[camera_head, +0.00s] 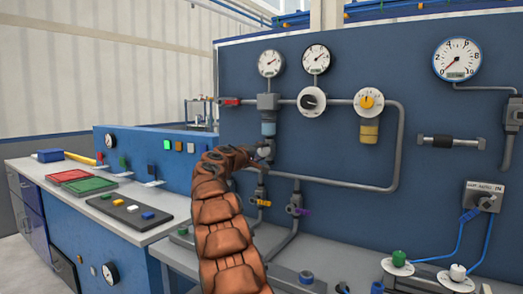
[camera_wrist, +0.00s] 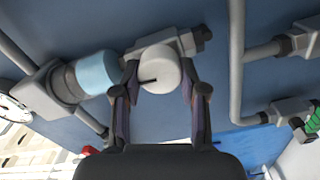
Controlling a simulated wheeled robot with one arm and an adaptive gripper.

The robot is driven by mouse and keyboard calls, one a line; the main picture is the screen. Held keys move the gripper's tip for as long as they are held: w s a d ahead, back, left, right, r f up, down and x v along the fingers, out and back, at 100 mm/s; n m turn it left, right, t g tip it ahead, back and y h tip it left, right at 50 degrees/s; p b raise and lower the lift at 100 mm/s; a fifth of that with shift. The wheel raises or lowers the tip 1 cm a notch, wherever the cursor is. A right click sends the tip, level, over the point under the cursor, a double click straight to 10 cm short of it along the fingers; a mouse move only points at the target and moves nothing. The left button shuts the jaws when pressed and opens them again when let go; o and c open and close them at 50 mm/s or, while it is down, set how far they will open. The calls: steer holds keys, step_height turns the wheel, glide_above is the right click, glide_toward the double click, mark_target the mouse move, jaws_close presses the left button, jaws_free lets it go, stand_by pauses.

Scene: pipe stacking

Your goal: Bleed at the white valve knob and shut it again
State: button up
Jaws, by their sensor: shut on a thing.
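The white valve knob (camera_wrist: 160,68) is a round cap with a dark pointer mark, on a grey valve body on the blue panel. In the wrist view its mark points to the left, roughly level. My gripper (camera_wrist: 159,82) is shut on it, one dark finger on each side. In the head view my gripper (camera_head: 258,154) reaches the pipe just below the light blue cylinder (camera_head: 268,128), and my orange-brown arm rises in front. The knob is mostly hidden there by my gripper. The light blue cylinder is left of the knob in the wrist view (camera_wrist: 98,72).
Close by are a red-handled valve (camera_head: 230,101), an orange-handled valve (camera_head: 263,203) and a purple-handled valve (camera_head: 299,211). Grey pipe (camera_head: 398,150) loops to the right. Gauges (camera_head: 271,63) sit above. A counter with trays (camera_head: 90,185) lies left.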

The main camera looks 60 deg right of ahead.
steer(key=shift+w+a+n, duration=0.1)
steer(key=shift+w+n, duration=0.05)
steer(key=shift+n, duration=0.25)
steer(key=o, duration=1)
steer(key=shift+o, duration=0.7)
steer(key=shift+s+a+r, duration=0.1)
steer(key=shift+s+a, duration=0.1)
steer(key=shift+a, duration=0.5)
steer(key=a, duration=1)
steer(key=shift+s+a, duration=0.15)
steer(key=shift+a, duration=0.1)
